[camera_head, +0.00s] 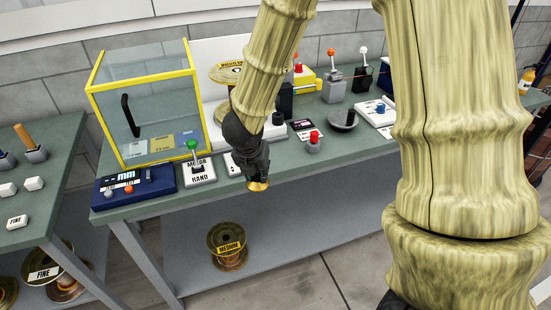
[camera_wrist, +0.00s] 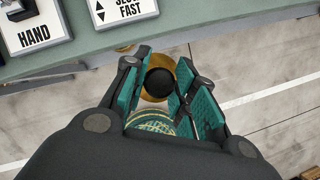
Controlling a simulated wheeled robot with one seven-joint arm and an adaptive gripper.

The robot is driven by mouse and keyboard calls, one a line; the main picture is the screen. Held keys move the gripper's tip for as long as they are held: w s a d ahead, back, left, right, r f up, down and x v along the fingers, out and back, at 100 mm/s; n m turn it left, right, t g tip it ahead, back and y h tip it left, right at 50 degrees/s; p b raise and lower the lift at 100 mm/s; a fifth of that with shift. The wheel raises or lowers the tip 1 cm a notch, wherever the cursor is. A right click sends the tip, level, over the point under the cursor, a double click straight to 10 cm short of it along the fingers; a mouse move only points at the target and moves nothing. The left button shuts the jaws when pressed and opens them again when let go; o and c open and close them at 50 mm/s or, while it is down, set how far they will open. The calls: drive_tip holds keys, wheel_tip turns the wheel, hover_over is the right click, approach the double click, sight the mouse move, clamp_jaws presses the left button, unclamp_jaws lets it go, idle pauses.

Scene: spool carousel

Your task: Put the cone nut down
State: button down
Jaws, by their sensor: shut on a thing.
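The cone nut (camera_head: 259,186) is a small brass-coloured piece at the lower tip of my gripper (camera_head: 256,174) in the head view. In the wrist view, the brass nut (camera_wrist: 165,60), with a dark round middle, sits between the teal pads of my gripper (camera_wrist: 160,82). The jaws are shut on it, and the pads hide part of it. My gripper points down and holds the nut in the air, at or just past the front edge of the green bench (camera_head: 190,205).
A HAND lever plate (camera_head: 200,180) with a green knob and a blue control box (camera_head: 133,187) stand at the bench front. A red-knobbed piece (camera_head: 314,143) and a dark disc (camera_head: 343,120) stand to the right. A MEDIUM spool (camera_head: 228,258) sits on the lower shelf (camera_head: 290,250).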

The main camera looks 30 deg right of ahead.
drive_tip(key=m, duration=0.1)
drive_tip(key=d+m, duration=0.1)
drive_tip(key=shift+s+d+r+m+g+h, duration=0.25)
drive_tip(key=shift+s+r+m+g+h, duration=0.05)
drive_tip(key=shift+r+g, duration=0.1)
drive_tip(key=shift+w+d+r, duration=0.15)
drive_tip(key=shift+w+d, duration=0.15)
drive_tip(key=shift+d, duration=0.1)
drive_tip(key=w+d+p, duration=0.2)
drive_tip(key=w+d, duration=0.1)
drive_tip(key=w+d+f+p, duration=0.1)
drive_tip(key=w+d+p, duration=0.1)
drive_tip(key=w+d, duration=0.2)
drive_tip(key=w+d+p, duration=0.3)
drive_tip(key=shift+w+d+f, duration=0.2)
drive_tip(key=shift+d+f, duration=0.1)
drive_tip(key=shift+d, duration=0.05)
drive_tip(key=shift+w, duration=0.1)
drive_tip(key=shift+f+p, duration=0.55)
drive_tip(key=shift+f, duration=1.25)
drive_tip(key=shift+f, duration=0.1)
drive_tip(key=c, duration=1.1)
unclamp_jaws()
drive_tip(key=shift+c, duration=0.2)
drive_tip(key=shift+r, duration=0.2)
